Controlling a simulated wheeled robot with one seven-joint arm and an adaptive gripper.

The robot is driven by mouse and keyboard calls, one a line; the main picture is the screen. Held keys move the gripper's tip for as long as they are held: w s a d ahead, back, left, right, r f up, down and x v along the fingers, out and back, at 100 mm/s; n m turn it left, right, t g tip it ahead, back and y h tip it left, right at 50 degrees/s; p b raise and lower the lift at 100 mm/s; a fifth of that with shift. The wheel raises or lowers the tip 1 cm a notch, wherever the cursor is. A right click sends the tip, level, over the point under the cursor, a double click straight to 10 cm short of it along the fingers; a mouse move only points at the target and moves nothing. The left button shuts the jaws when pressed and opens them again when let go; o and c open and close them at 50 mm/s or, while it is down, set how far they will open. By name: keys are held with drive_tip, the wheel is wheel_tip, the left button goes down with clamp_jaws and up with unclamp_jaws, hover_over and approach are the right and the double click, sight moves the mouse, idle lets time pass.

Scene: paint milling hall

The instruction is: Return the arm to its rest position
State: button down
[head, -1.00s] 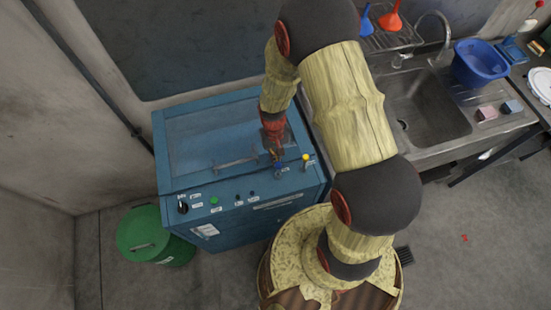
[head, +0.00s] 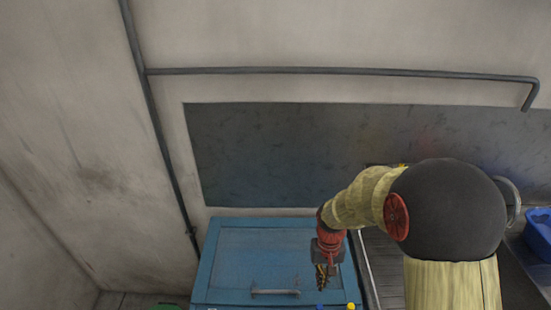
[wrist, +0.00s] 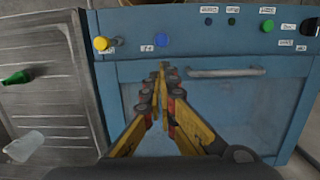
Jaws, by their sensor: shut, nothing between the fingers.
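My arm reaches in from the lower right of the head view and bends down over the blue machine. My gripper (head: 321,287) hangs in front of the right part of the machine's blue lid (head: 240,265). In the wrist view my gripper (wrist: 163,68) has its yellow and dark fingers together at the tips, with nothing between them. The fingertips show over the lid near the grey handle (wrist: 225,72). I cannot tell the exact height above the lid.
The machine's panel has a yellow knob (wrist: 101,43), a blue button (wrist: 162,40) and a green button (wrist: 268,26). A green bottle (wrist: 17,77) and a clear cup (wrist: 24,146) are on the drainboard beside it. A blue basin (head: 540,236) is at the right edge. Wall pipes run behind.

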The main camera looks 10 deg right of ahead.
drive_tip(key=s+a+r+n+t+b, duration=0.1)
drive_tip(key=s+r+t+b, duration=0.6)
drive_tip(key=b, duration=1.1)
drive_tip(key=s+r, duration=0.3)
drive_tip(key=s, duration=0.3)
drive_tip(key=shift+s+a+r+n+b, duration=0.3)
drive_tip(key=shift+b, duration=0.05)
